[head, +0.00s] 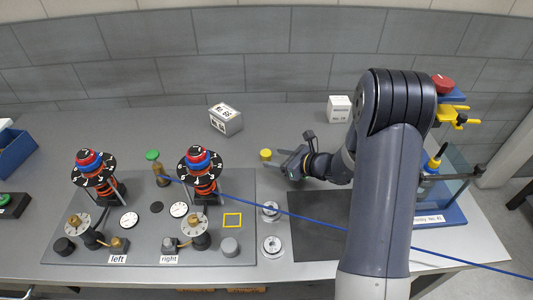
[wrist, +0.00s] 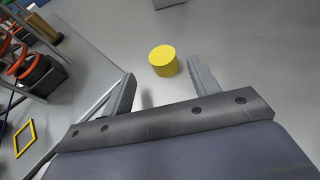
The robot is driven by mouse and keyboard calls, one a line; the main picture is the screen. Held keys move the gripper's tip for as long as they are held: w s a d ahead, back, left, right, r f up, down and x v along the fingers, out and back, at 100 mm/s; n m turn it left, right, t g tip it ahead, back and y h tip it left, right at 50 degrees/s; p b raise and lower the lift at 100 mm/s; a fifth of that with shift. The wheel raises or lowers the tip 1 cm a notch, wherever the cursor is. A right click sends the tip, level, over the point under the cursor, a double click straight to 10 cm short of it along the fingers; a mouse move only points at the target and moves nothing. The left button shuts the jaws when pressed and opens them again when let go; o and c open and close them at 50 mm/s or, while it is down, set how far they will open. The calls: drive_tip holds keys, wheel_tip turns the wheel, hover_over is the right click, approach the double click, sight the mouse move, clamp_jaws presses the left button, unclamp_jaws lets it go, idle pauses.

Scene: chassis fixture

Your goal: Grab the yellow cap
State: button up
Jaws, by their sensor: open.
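The yellow cap (head: 266,155) is a small cylinder on the grey table, behind the fixture plate in the head view. It also shows in the wrist view (wrist: 164,60), just beyond and between the two fingertips, nearer the right finger. My gripper (head: 284,165) is right beside the cap in the head view, low over the table. In the wrist view my gripper (wrist: 158,76) has its fingers spread apart with nothing between them. Whether the right finger touches the cap, I cannot tell.
The fixture plate (head: 130,250) with dials and two red-and-black spring posts stands at left. A blue cable (head: 330,222) crosses in front. A white labelled box (head: 226,118) and a white cube (head: 339,108) stand behind. The table around the cap is clear.

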sight(267, 153)
drive_tip(key=shift+w+a+p, duration=0.3)
drive_tip(key=shift+w+a, duration=0.15)
drive_tip(key=p+x, duration=0.1)
drive_tip(key=x, duration=0.3)
drive_tip(key=shift+w, duration=0.25)
drive_tip(key=c, duration=1.1)
